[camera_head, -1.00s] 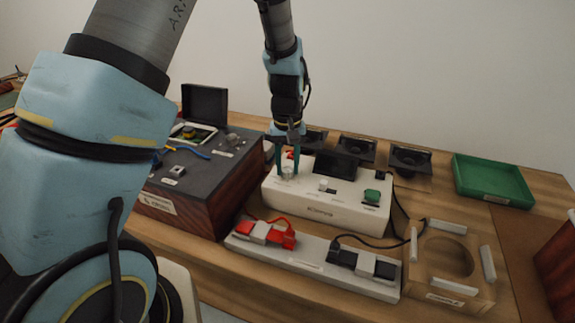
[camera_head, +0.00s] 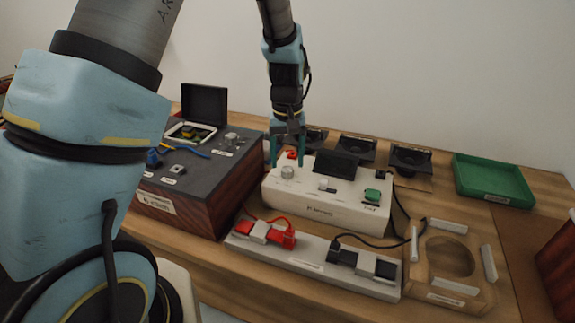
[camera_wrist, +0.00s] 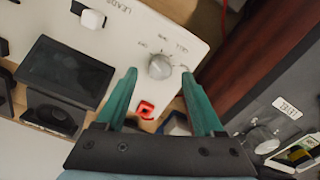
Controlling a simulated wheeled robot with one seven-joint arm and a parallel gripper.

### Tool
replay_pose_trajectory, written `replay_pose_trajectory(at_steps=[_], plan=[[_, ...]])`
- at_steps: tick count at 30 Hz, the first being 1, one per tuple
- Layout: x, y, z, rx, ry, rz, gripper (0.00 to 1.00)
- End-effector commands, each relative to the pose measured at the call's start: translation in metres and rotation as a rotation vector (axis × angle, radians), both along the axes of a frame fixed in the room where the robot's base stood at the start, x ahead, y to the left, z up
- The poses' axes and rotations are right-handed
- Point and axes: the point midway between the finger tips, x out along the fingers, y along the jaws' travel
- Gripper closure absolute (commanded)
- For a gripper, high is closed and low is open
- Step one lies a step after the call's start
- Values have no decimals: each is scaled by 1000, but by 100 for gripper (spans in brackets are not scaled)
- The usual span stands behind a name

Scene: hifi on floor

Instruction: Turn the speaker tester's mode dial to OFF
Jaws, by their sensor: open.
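The speaker tester (camera_head: 318,211) is a white box on the bench. Its mode dial (camera_head: 288,172) is a round grey knob on the top left; it also shows in the wrist view (camera_wrist: 160,66), with small labels around it, one reading OFF. I cannot tell for sure which label the dial points to. My gripper (camera_head: 288,161) is open and empty, with teal fingers just behind and above the dial in the head view. In the wrist view the fingertips (camera_wrist: 159,74) lie either side of the dial, apart from it.
A dark-topped wooden box (camera_head: 205,190) stands close left of the tester. A dark screen (camera_head: 336,164), a white switch (camera_head: 325,184) and a green button (camera_head: 372,195) are on the tester. A red part (camera_wrist: 146,109) lies behind the dial. A power strip (camera_head: 315,261) lies in front.

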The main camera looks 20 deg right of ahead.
Motion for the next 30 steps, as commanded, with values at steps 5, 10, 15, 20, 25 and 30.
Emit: replay_pose_trajectory(at_steps=[5,10,15,20,25,30], plan=[[0,-1,36,-6,-4,0,31],[0,-1,66,-4,-4,-1,31],[0,0,83,-1,-1,0,31],[0,0,86,0,0,0,31],[0,0,86,0,0,0,31],[0,0,86,0,0,0,31]])
